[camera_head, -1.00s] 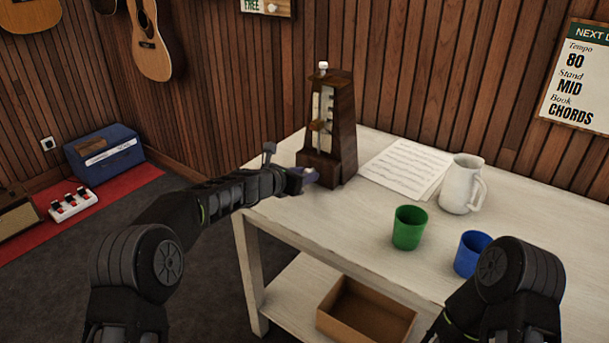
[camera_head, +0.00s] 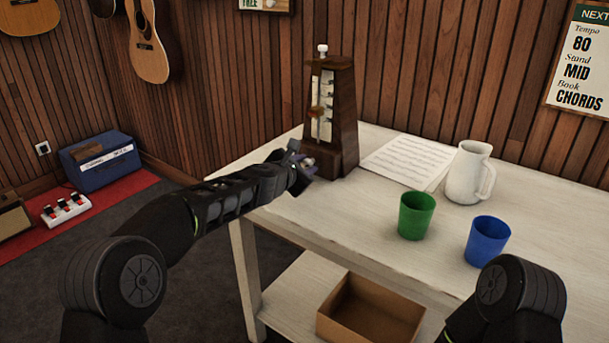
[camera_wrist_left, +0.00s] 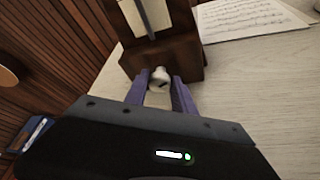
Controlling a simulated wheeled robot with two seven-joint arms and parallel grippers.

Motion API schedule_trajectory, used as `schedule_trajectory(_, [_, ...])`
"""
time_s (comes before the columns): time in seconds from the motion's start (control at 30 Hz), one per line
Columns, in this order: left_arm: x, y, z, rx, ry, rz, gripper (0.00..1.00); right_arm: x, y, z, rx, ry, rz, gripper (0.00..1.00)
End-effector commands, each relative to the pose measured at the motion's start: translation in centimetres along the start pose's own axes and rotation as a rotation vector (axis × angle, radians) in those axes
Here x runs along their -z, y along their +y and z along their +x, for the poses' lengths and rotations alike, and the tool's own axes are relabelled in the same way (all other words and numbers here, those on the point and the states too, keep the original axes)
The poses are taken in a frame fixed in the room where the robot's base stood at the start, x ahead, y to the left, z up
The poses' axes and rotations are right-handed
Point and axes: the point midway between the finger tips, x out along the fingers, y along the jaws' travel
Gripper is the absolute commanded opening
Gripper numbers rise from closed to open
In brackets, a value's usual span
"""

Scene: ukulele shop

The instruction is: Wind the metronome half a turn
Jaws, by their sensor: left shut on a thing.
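The metronome (camera_head: 344,130) is a dark wooden tapered case with a pale scale and a pendulum on its front. It stands upright at the left back of the white table (camera_head: 330,200). My left gripper (camera_head: 309,166) is at the lower front of the case. In the left wrist view, its purple fingers (camera_wrist_left: 163,88) are shut on the pale winding key (camera_wrist_left: 160,74) at the base of the metronome. Only part of the key shows between the fingers. My right arm shows at the bottom right of the head view, but its gripper is out of view.
Sheet music (camera_head: 408,161) lies right of the metronome. A white jug (camera_head: 467,175), a green cup (camera_head: 415,216) and a blue cup (camera_head: 487,241) stand further right. An open cardboard box (camera_head: 368,312) sits on the lower shelf. The wood wall is close behind.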

Motion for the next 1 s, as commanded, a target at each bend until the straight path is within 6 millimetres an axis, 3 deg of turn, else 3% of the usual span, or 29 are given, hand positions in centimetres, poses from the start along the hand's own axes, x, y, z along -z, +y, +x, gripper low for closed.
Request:
schedule_trajectory(0.13, [0.08, -0.17, 0.04, -0.018, -0.001, 0.044, 0.0, 0.0, 0.33, 0.87, 0.0, 0.0, 0.001, 0.46])
schedule_trajectory(0.6, [-0.04, -0.07, -0.01, -0.025, 0.0, 0.063, 0.0, 0.0, 0.36, 0.94, 0.0, 0.0, 0.001, 0.46])
schedule_trajectory(0.63, [-0.03, -0.07, -0.01, -0.025, 0.0, 0.063, 0.33, 0.0, 0.36, 0.94, 0.0, 0.0, 0.001, 0.46])
schedule_trajectory(0.87, [-0.02, -0.07, -0.01, -0.025, 0.0, 0.063, 0.51, 0.0, 0.36, 0.94, 0.0, 0.0, 0.001, 0.46])
schedule_trajectory(1.0, [0.0, -0.07, 0.0, -0.025, 0.0, 0.062, 0.51, 0.0, 0.36, 0.95, 0.0, 0.0, 0.001, 0.46])
